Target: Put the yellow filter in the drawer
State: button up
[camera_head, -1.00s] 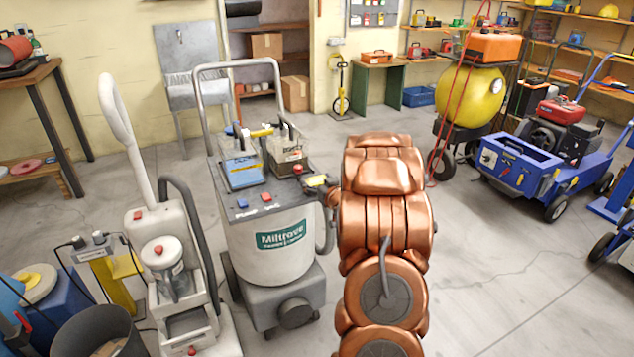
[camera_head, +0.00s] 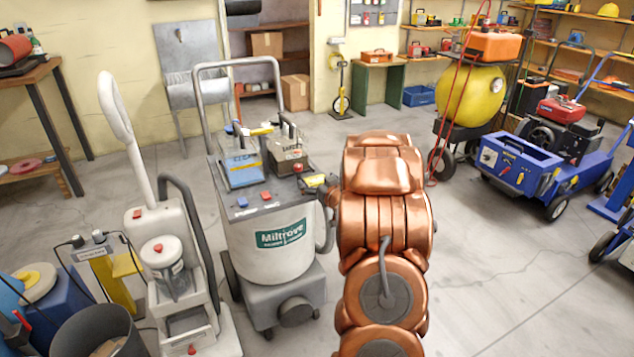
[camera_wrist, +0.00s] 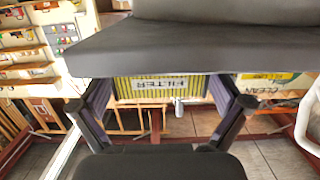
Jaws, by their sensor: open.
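The yellow filter (camera_wrist: 157,87) is a pleated yellow block with a white label reading FILTER, upside down in the wrist view. It lies between the two fingers of my gripper (camera_wrist: 163,112), which stand apart. I cannot tell whether either finger touches it. A grey slab hides the filter's far edge. In the head view my gripper (camera_head: 322,183) is small and dark beside the grey Miltrove machine (camera_head: 285,262), with a yellow patch (camera_head: 313,181) at its tip. No drawer can be made out for certain.
A blue-fronted bin (camera_head: 243,171) and a dark bin (camera_head: 288,156) sit on the machine's top, beneath its tall handle. A white upright machine (camera_head: 165,250) stands at left. A blue cart (camera_head: 520,165) stands at right. Open floor lies between my arm and the cart.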

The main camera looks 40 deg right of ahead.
jog(key=v, duration=0.7)
jog(key=shift+s+r, duration=0.3)
jog(key=shift+r, duration=0.1)
